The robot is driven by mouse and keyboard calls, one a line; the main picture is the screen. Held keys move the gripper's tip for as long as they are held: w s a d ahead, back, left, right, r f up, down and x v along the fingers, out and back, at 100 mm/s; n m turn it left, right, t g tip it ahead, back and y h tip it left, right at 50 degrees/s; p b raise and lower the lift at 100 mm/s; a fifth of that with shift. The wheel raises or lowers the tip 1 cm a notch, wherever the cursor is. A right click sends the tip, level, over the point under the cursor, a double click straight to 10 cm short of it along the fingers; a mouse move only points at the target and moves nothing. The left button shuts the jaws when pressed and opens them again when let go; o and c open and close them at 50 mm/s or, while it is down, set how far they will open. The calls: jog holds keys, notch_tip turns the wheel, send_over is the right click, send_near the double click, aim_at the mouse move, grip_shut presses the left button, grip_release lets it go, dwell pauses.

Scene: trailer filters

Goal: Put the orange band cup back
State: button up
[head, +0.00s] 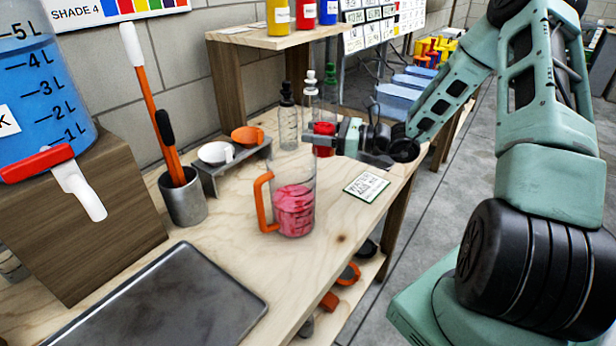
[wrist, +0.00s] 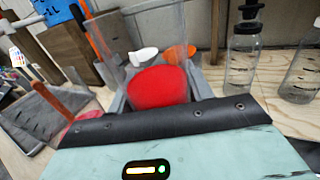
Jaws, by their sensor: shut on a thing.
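My gripper (head: 338,137) is shut on a clear cup (head: 324,142) with red in its lower part, held above the right side of the bench. In the wrist view the clear cup (wrist: 160,50) stands between the grey fingers, with a round red surface inside; I cannot make out an orange band on it. A clear jug (head: 293,205) with an orange handle and pinkish-red contents stands on the bench, left of and nearer than my gripper. A small grey rack (head: 222,170) behind the jug carries a white cup (head: 215,153) and an orange cup (head: 247,135).
Clear bottles (head: 288,125) stand behind the held cup. A label card (head: 367,186) lies near the bench's right edge. A metal pot (head: 184,200) with brushes, a dark tray (head: 160,305) and a wooden block (head: 85,225) are left. Orange-trimmed items (head: 349,273) lie on the lower shelf.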

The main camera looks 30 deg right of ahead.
notch_tip(320, 180, down, 9)
jog(key=shift+f, duration=0.1)
dwell(0.4)
jog(key=shift+f, duration=0.1)
jog(key=o, duration=1.1)
jog(key=shift+o, duration=0.2)
jog(key=shift+r, duration=0.2)
jog(key=b+v, duration=0.1)
jog(key=v, duration=1.1)
jog(key=shift+f, duration=0.1)
jog(key=shift+d, duration=0.1)
